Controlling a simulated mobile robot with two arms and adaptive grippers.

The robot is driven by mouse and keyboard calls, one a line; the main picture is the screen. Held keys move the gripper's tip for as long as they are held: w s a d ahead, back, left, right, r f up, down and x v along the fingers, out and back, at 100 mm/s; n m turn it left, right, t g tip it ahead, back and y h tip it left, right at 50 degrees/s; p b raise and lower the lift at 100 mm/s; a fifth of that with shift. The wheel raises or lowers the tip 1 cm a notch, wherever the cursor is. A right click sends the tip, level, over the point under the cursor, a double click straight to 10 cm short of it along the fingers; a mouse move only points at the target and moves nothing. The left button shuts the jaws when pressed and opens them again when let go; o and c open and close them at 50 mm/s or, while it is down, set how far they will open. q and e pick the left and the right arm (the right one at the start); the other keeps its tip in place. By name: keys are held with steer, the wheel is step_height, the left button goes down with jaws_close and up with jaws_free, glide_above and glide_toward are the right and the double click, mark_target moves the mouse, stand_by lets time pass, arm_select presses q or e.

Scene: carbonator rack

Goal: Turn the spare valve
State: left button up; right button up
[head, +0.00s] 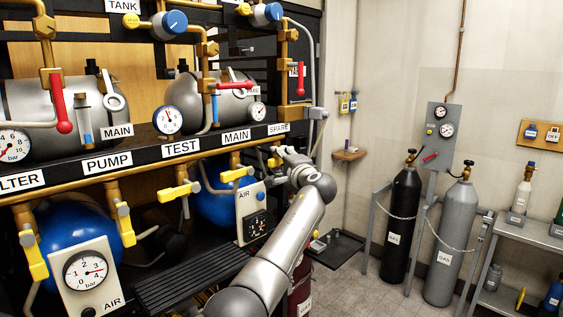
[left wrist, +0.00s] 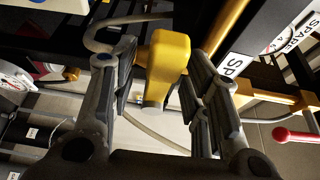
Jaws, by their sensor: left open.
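The spare valve is a yellow handle (head: 273,162) under the SPARE label (head: 278,128) on the rack's dark shelf edge; my gripper partly covers it in the head view. In the left wrist view the yellow handle (left wrist: 166,58) stands between my spread fingers, with room on both sides. My left gripper (head: 283,158) is open around the handle and it also shows in the left wrist view (left wrist: 160,85). I cannot tell whether any finger touches the handle. My right gripper is not in view.
Other yellow valve handles hang under MAIN (head: 237,174) and TEST (head: 180,192). A red lever (head: 300,80) is above SPARE and shows its red knob (left wrist: 281,134) in the wrist view. A grey hose (left wrist: 120,22) curves close to the fingers. Gas cylinders (head: 403,220) stand at right.

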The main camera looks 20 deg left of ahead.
arm_select(q)
steer(key=v, duration=1.2)
stand_by(0.4)
